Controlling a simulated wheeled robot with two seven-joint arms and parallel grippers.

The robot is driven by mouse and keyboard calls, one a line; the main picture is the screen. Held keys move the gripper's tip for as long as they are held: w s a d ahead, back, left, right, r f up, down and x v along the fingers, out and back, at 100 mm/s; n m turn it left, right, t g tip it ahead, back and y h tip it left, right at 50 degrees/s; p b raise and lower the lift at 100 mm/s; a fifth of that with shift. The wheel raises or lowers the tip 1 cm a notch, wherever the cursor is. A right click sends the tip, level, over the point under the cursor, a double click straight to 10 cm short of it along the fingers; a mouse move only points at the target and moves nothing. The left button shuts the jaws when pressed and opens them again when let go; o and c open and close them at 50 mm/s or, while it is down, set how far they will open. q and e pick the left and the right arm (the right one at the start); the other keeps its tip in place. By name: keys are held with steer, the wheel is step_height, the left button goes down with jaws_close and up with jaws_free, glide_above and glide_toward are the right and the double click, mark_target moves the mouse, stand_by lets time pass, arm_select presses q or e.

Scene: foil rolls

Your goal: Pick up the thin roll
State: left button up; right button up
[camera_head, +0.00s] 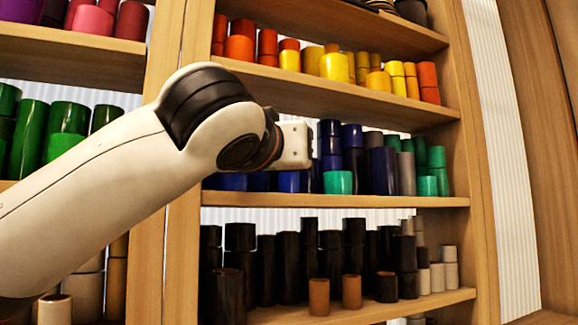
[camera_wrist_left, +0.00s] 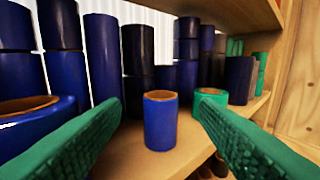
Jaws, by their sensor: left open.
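A slim, short blue roll (camera_wrist_left: 160,124) with a brown core stands upright near the front of the wooden shelf in the left wrist view. It looks like the thin roll, though several rolls here are slim. My left gripper (camera_wrist_left: 158,101) has green ribbed fingers, open and empty. The blue roll shows between them, a little ahead, with gaps on both sides. A teal roll (camera_wrist_left: 211,96) stands to its right, partly behind the right finger. In the head view my left arm reaches the blue shelf, and its fingers are hidden. My right gripper is not in view.
Tall dark blue rolls (camera_wrist_left: 103,58) stand behind and to the left, with a wide blue roll (camera_wrist_left: 35,121) close to the left finger. A shelf board (camera_wrist_left: 225,10) lies above. A lower shelf (camera_head: 361,308) holds black and brown rolls.

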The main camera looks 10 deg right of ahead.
arm_select(q)
steer(key=shift+x, duration=1.1)
steer(key=c, duration=1)
steer(key=shift+s+r, duration=0.15)
